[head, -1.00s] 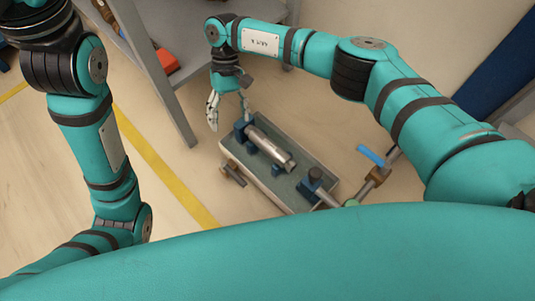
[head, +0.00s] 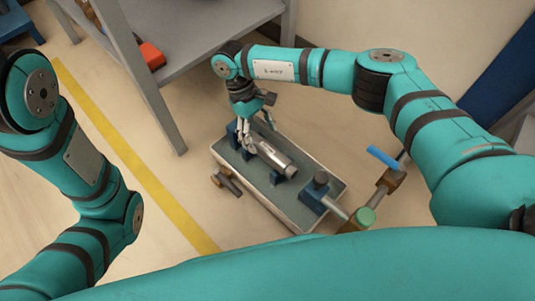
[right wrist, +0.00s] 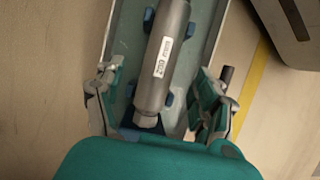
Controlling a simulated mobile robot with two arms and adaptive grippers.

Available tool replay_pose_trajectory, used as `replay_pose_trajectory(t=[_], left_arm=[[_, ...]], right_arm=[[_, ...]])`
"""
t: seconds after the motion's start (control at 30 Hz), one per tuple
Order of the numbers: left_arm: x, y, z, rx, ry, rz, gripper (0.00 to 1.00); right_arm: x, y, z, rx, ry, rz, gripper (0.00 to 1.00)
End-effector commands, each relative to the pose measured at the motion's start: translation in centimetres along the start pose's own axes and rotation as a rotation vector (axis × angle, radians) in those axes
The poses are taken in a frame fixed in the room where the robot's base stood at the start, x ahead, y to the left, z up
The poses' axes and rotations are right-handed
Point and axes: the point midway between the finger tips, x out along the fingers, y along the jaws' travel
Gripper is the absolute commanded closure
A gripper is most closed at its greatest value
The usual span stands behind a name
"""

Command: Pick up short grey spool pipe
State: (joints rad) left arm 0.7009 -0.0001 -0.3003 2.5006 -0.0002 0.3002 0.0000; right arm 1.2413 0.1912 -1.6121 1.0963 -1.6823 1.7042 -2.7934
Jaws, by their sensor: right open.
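The short grey spool pipe (head: 272,156) lies on blue supports on the grey testbench (head: 312,169). In the right wrist view the pipe (right wrist: 164,58) runs lengthwise and carries a white label. My right gripper (head: 258,140) is over the pipe's far end, its fingers pointing down. In the right wrist view its open fingers (right wrist: 158,98) stand on either side of the pipe, apart from it. Part of the pipe's far end is hidden by the gripper in the head view. My left arm shows at the left, but its gripper is out of view.
A blue-handled valve (head: 386,166) and a green-capped fitting (head: 362,217) stand at the bench's right end. A brown valve fitting (head: 226,181) sticks out at its left side. A grey shelf table (head: 205,55) with a red item (head: 152,55) stands behind.

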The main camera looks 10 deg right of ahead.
Motion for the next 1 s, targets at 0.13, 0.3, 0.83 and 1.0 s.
replay_pose_trajectory(t=[0.13,0.3,0.83,1.0], left_arm=[[-1.4,0.3,-0.5,0.000,0.001,0.001,1.00],[-3.4,0.7,-1.2,0.000,0.001,0.001,1.00],[-3.8,0.8,-1.3,0.000,-0.001,0.001,1.00],[-3.8,0.8,-1.3,0.000,-0.001,0.001,1.00]], right_arm=[[1.8,0.0,0.1,-0.002,0.000,-0.001,0.29],[4.3,0.0,0.6,-0.001,0.000,0.000,0.29],[5.2,0.0,0.7,0.000,0.002,0.000,0.47],[5.2,0.0,0.7,0.000,0.002,0.000,0.69]])
